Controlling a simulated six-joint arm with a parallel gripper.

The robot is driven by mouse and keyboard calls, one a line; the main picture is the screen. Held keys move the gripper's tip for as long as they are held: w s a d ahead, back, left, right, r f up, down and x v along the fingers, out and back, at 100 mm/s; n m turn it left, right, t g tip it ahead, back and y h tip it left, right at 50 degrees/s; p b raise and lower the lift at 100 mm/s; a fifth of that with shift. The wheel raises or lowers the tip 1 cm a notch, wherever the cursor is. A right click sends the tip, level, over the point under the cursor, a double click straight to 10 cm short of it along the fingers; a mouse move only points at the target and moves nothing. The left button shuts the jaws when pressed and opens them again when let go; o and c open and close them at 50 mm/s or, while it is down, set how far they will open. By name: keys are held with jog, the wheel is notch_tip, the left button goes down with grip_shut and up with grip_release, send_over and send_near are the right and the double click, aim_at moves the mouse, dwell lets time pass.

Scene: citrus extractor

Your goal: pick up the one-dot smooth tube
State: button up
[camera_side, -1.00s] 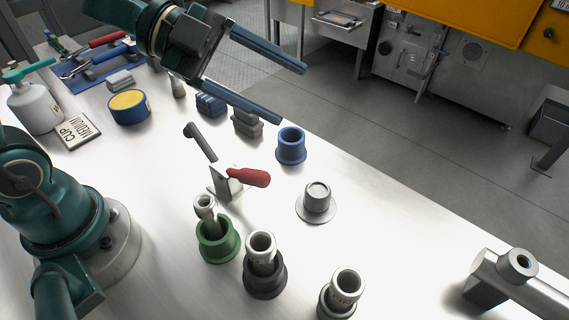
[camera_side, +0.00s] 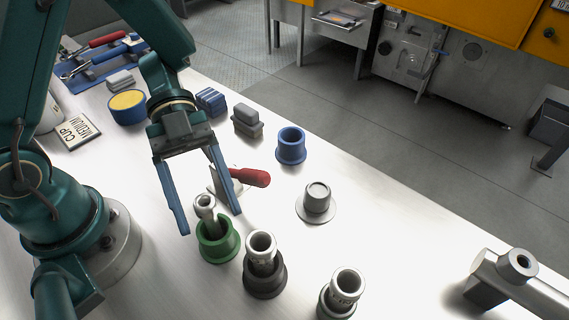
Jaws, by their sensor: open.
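Three pale metal tubes stand in cup-shaped holders on the table. A narrow tube (camera_side: 204,204) leans slightly in a green holder (camera_side: 218,246). A wider tube (camera_side: 262,247) stands in a dark grey holder (camera_side: 265,282), and another wide tube (camera_side: 346,285) stands in a grey-green holder (camera_side: 326,303) at the bottom edge. Dots are too small to read, so I cannot tell which tube is the one-dot smooth one. My gripper (camera_side: 209,222) points down, open and empty. Its blue fingers appear on either side of the narrow tube; the height gap is unclear.
A blue holder (camera_side: 291,146) and a grey capped disc (camera_side: 317,203) stand to the right. A metal pipe fixture (camera_side: 515,280) is at the lower right. The right middle of the table is clear.

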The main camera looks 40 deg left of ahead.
jog(key=shift+s+d+f, duration=0.1)
jog(key=shift+d+f, duration=0.05)
jog(key=shift+d, duration=0.1)
grip_shut()
